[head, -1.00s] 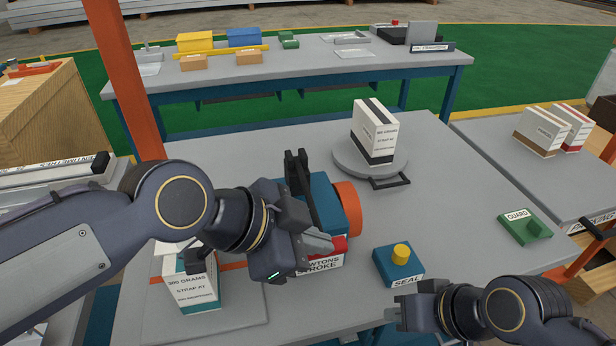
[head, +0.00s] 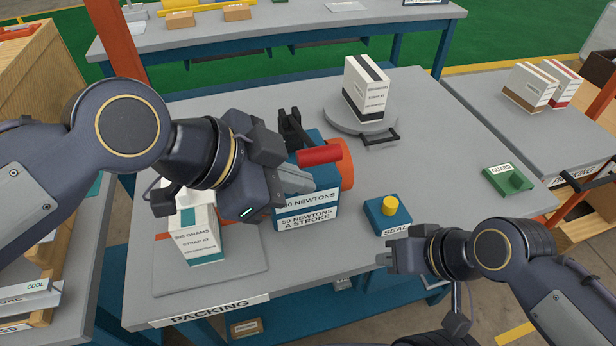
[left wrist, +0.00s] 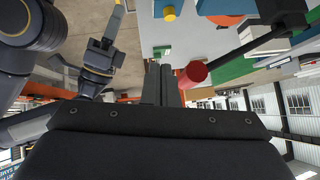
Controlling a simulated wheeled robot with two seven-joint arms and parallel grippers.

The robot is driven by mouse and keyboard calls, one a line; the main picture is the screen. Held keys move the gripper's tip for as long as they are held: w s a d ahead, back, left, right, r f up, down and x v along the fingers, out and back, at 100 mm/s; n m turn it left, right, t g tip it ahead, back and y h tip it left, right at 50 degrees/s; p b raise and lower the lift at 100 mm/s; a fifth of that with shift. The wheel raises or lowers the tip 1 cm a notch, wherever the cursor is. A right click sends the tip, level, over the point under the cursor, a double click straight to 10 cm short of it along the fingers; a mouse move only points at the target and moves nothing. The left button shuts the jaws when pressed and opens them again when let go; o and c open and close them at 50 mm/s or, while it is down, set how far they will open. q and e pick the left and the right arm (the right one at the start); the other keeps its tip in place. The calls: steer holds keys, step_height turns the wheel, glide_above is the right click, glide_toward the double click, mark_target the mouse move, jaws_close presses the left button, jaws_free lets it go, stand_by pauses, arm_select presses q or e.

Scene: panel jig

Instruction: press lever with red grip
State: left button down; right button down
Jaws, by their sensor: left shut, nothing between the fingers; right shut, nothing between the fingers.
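The lever's red grip (head: 319,155) sits level with the top of a blue press box (head: 318,178) labelled "50 NEWTONS A STROKE". In the left wrist view the red grip (left wrist: 193,75) is at the end of the dark lever bar (left wrist: 245,45), just right of my fingers. My left gripper (head: 308,183) is shut and empty, just below the red grip in the head view; I cannot tell if they touch. My right gripper (head: 383,259) is shut and empty near the table's front, below the seal button.
A blue base with a yellow button (head: 390,204), marked "SEAL", stands right of the press. A carton (head: 367,88) stands on a round turntable behind; another carton (head: 195,235) stands front left, beneath my left arm. A green "GUARD" block (head: 508,181) is at right.

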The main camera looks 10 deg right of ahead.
arm_select(q)
steer(key=v, duration=0.6)
steer(key=shift+r, duration=0.2)
arm_select(e)
steer(key=shift+w, duration=0.1)
arm_select(q)
steer(key=shift+a, duration=0.15)
arm_select(e)
steer(key=shift+r, duration=0.15)
stand_by(1.4)
